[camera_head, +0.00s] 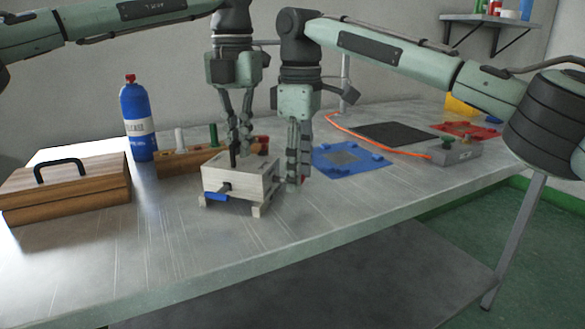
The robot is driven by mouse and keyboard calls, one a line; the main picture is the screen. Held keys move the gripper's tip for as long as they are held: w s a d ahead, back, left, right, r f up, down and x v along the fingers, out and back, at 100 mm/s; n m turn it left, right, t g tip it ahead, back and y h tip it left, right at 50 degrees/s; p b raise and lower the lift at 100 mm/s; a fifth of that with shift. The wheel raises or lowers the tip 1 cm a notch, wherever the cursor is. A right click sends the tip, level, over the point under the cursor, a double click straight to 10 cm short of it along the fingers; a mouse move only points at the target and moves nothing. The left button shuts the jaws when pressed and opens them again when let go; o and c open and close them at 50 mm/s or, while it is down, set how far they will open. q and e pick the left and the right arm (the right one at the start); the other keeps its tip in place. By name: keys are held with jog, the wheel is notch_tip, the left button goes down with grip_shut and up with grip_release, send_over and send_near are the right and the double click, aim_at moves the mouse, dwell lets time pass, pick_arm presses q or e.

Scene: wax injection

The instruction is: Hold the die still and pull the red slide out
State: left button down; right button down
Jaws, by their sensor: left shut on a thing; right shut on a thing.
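The die (236,184) is a pale block standing on small feet near the middle of the table. A blue tab (215,197) shows at its front left. My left gripper (233,160) reaches down onto the top of the die with its fingers shut on it. My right gripper (298,180) points down at the right side of the die, shut on a small red part, the red slide (305,181). Most of the red slide is hidden by the fingers, so I cannot tell how far it sits in the die.
A wooden rack (177,163) with coloured pegs stands behind the die. A blue bottle (137,122) and a wooden case (65,190) are at the left. A blue mat (350,160), a dark mat (395,134) and a grey unit (455,153) lie right. The front table is clear.

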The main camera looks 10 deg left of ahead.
pick_arm(q)
jog(key=shift+a, duration=0.1)
pick_arm(e)
jog(key=shift+s+d, duration=0.1)
jog(key=shift+d, duration=0.65)
jog(key=c, duration=0.8)
grip_release()
jog(key=shift+o, duration=0.2)
notch_tip(320, 180, up, 12)
pick_arm(q)
jog(key=c, duration=1.6)
grip_release()
